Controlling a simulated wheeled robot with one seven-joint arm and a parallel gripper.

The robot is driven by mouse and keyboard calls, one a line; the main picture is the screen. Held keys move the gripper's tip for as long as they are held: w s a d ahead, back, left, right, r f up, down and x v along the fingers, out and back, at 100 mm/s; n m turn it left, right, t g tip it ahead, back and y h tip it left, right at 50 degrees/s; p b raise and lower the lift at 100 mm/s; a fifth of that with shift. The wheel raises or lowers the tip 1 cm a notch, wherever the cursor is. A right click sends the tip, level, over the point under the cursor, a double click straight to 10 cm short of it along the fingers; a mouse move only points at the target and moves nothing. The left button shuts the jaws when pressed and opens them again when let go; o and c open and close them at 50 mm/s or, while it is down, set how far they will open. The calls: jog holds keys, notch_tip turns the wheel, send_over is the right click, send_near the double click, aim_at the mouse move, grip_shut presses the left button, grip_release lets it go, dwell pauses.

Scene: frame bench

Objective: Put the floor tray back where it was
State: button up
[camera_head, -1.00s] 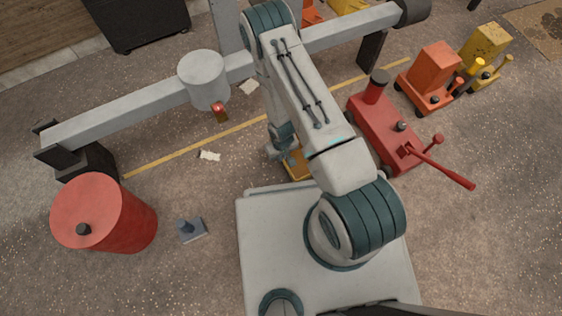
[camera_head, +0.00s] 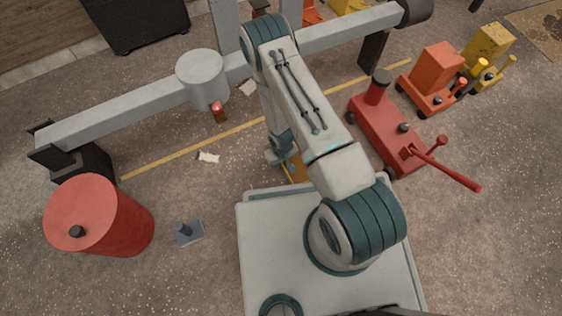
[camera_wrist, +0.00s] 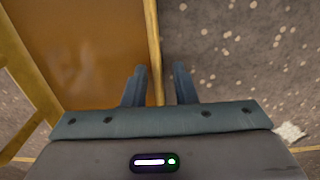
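The floor tray (camera_wrist: 95,50) fills the left of the wrist view, a brown panel with a yellow rim. In the head view only a narrow part of the tray (camera_head: 297,170) shows beside my arm, just beyond my base. My gripper (camera_wrist: 160,72) has its two fingers apart, one on each side of the tray's right rim. A strip of floor shows between the rim and the right finger. In the head view my gripper (camera_head: 280,157) is small and partly hidden by my arm. Whether the tray rests flat is not clear.
A red drum (camera_head: 95,215) and a small grey block (camera_head: 187,231) stand on the left. A red floor jack (camera_head: 388,130) stands close on the right, its handle reaching out. A grey beam (camera_head: 130,110) crosses beyond. White scraps (camera_head: 208,157) lie near a yellow floor line.

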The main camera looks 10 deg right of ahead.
notch_tip(320, 180, up, 12)
jog(key=p, duration=0.5)
jog(key=shift+r, duration=0.15)
dwell(0.4)
jog(key=w+d+r+m+t+p, duration=0.15)
jog(key=r+p, duration=0.75)
jog(key=r, duration=1.3)
jog(key=w+d+r+m+p, duration=0.1)
jog(key=w+d+r+p, duration=0.15)
jog(key=r+p, duration=1.3)
jog(key=s+d+r+p, duration=0.1)
jog(key=s+r+p, duration=0.3)
jog(key=r, duration=1.2)
jog(key=s+d+r+m+t+p, duration=0.1)
jog(key=s+r+p, duration=0.3)
jog(key=r, duration=1.1)
jog(key=s+d+r+p, duration=0.1)
jog(key=s+r+p, duration=0.4)
jog(key=r, duration=1.1)
jog(key=shift+s+d+r, duration=0.3)
jog(key=shift+s, duration=0.55)
